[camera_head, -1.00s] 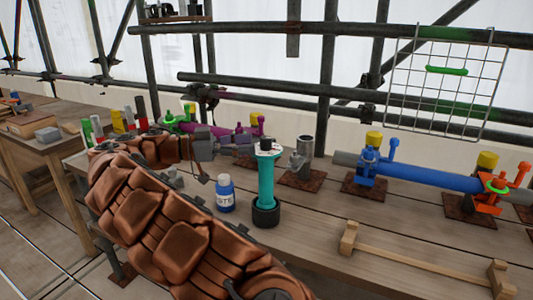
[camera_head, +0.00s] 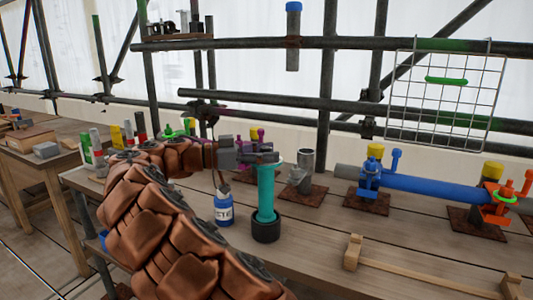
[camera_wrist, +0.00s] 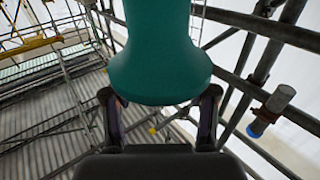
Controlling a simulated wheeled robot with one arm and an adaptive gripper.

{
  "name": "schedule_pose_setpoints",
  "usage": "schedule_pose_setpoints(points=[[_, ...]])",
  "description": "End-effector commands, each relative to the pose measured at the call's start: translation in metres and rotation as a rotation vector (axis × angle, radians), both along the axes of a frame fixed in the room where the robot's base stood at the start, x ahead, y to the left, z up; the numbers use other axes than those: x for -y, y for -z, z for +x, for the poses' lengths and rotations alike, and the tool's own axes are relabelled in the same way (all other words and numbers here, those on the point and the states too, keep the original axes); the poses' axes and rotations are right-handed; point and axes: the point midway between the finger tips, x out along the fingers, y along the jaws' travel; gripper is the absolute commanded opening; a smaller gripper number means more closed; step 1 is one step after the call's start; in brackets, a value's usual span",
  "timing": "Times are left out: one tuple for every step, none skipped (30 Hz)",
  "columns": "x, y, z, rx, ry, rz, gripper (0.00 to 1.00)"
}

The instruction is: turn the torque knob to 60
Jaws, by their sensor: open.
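A teal torque tool (camera_head: 266,190) stands upright in a black round holder (camera_head: 266,229) on the bench. My gripper (camera_head: 266,157) is at its top end, reaching in from the left, and covers the dial and knob there. In the wrist view the flared teal end of the tool (camera_wrist: 160,70) fills the upper middle. My open gripper (camera_wrist: 160,110) has one finger on each side of that flared end. I cannot tell whether the fingers touch it. The torque knob and its scale are hidden in both views.
A blue bottle (camera_head: 223,209) stands close to the left of the holder. A grey metal cylinder (camera_head: 305,160) is behind right. A blue pipe with clamps (camera_head: 425,184) and a wooden bar stand (camera_head: 430,267) are to the right. Scaffold tubes (camera_head: 330,105) run behind the bench.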

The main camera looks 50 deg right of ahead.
Motion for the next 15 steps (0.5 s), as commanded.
schedule_pose_setpoints(points=[[-0.0001, 0.0, 0.0001, 0.0, 0.0, 0.0, 0.58], [-0.0001, 0.0, 0.0002, 0.0, 0.0, 0.0, 0.58], [-0.0001, 0.0, 0.0002, 0.0, 0.0, 0.0, 0.54], [-0.0002, 0.0, 0.0001, 0.0, 0.0, 0.0, 0.51], [-0.0002, -0.0001, 0.0001, 0.001, 0.0, -0.001, 0.47], [-0.0002, -0.0001, 0.0001, 0.001, -0.001, -0.001, 0.43], [-0.0002, -0.0001, 0.0003, 0.001, -0.001, -0.001, 0.4], [-0.0002, 0.0, 0.0003, 0.0, -0.001, 0.0, 0.37], [-0.0002, 0.0, 0.0003, 0.0, -0.001, 0.0, 0.33], [-0.0002, -0.0001, 0.0003, 0.001, -0.001, -0.001, 0.3], [-0.0002, -0.0001, 0.0003, 0.001, -0.001, -0.001, 0.27], [-0.0002, -0.0001, 0.0003, 0.001, -0.001, -0.001, 0.23], [-0.0002, -0.0001, 0.0003, 0.001, -0.001, -0.001, 0.19], [-0.0002, -0.0001, 0.0003, 0.001, -0.001, -0.001, 0.16], [-0.0002, 0.0, 0.0003, 0.001, -0.001, -0.001, 0.12]])
